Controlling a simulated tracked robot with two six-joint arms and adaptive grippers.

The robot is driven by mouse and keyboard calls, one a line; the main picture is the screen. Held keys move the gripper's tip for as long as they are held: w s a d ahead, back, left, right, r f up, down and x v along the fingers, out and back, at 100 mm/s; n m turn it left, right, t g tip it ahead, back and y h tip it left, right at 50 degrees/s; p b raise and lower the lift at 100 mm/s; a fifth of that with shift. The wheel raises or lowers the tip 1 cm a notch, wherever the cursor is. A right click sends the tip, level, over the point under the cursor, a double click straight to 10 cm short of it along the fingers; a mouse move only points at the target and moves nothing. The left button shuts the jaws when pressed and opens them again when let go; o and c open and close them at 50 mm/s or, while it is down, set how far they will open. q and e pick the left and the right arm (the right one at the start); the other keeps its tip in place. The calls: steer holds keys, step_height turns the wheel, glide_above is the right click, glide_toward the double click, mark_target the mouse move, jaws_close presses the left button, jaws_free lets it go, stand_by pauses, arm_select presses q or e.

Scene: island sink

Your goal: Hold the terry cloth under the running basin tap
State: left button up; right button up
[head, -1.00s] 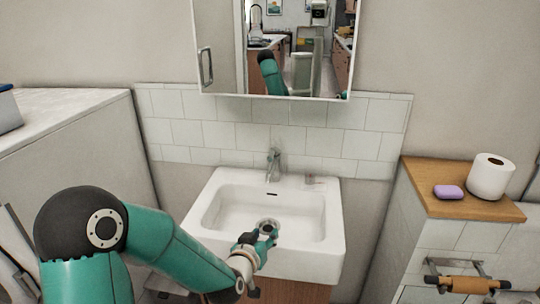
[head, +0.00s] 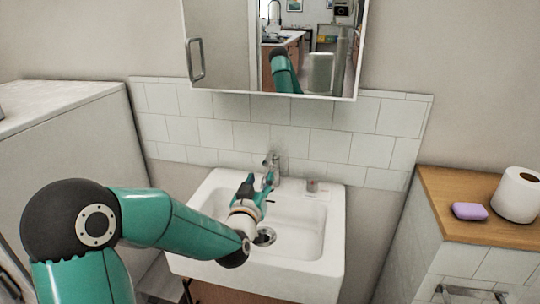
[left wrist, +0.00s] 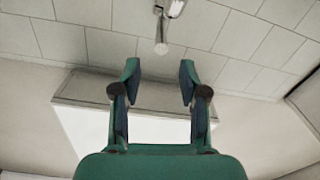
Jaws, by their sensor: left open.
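The chrome basin tap (head: 272,168) stands at the back of the white basin (head: 318,240). My left gripper (head: 262,184) is above the basin, just in front of and slightly left of the tap. In the left wrist view its two fingers (left wrist: 160,72) are spread apart with nothing between them. The tap (left wrist: 161,38) shows beyond the fingertips there, at the top centre, apart from them. I cannot make out any water stream. No terry cloth is visible in either view. My right gripper is not in view.
A mirror cabinet (head: 300,60) hangs above. At right, a wooden-topped ledge (head: 440,200) carries purple soap (head: 469,211) and a paper roll (head: 517,195). A grey-white cabinet (head: 70,140) stands at left.

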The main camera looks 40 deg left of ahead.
mark_target(270, 154)
arm_select(q)
steer(key=p+x, duration=0.2)
steer(key=x, duration=1.1)
steer(key=shift+a, duration=0.25)
jaws_close()
